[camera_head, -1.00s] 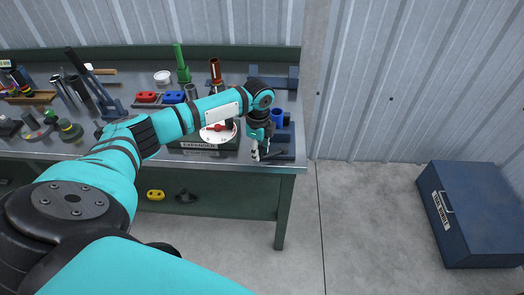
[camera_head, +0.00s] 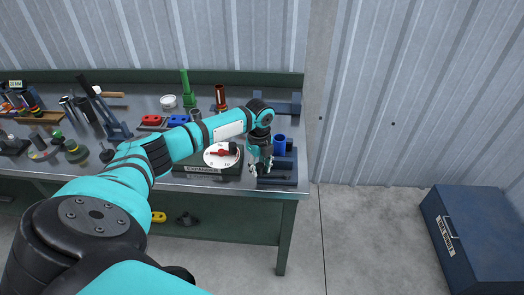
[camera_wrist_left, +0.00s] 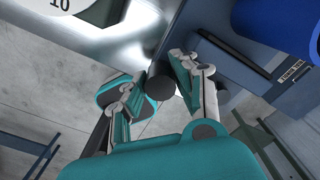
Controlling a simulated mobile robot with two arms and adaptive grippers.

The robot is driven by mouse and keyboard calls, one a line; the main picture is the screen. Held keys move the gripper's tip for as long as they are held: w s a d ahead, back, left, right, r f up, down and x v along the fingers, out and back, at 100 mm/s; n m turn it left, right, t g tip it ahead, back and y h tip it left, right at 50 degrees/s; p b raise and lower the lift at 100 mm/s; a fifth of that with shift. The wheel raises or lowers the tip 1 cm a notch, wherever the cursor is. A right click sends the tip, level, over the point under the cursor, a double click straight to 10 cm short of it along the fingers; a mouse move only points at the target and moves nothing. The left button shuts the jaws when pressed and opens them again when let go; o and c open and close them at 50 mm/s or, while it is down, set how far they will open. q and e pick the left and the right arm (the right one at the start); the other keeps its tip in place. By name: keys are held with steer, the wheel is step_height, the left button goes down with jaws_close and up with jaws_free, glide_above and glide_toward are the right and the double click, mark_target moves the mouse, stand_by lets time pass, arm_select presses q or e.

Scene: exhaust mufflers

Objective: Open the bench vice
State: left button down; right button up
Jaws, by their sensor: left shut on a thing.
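The bench vice (camera_head: 284,170) is dark blue and sits at the right front corner of the workbench. My left gripper (camera_head: 259,168) is at its left front side, pointing down. In the left wrist view the left gripper's fingers (camera_wrist_left: 156,85) are on both sides of a dark round end (camera_wrist_left: 160,89), which looks like part of the vice handle. It is shut on this piece. The vice body shows at the upper right of that view (camera_wrist_left: 222,62). How wide its jaws stand cannot be told. My right gripper is not in view.
A blue cylinder (camera_head: 279,145) stands at the vice. The expander box with its white dial (camera_head: 222,155) is just left of it. Tools and parts crowd the workbench (camera_head: 150,108) further left. A blue toolbox (camera_head: 465,235) stands on the floor at right; the floor between is clear.

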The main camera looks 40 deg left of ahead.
arm_select(q)
steer(key=shift+w+a+r, duration=0.2)
steer(key=shift+w+r, duration=0.1)
steer(key=shift+r, duration=0.05)
steer(key=c, duration=1.1)
jaws_free()
steer(key=shift+o, duration=0.5)
steer(key=shift+f, duration=0.15)
steer(key=shift+d+r, duration=0.1)
steer(key=shift+r, duration=3.9)
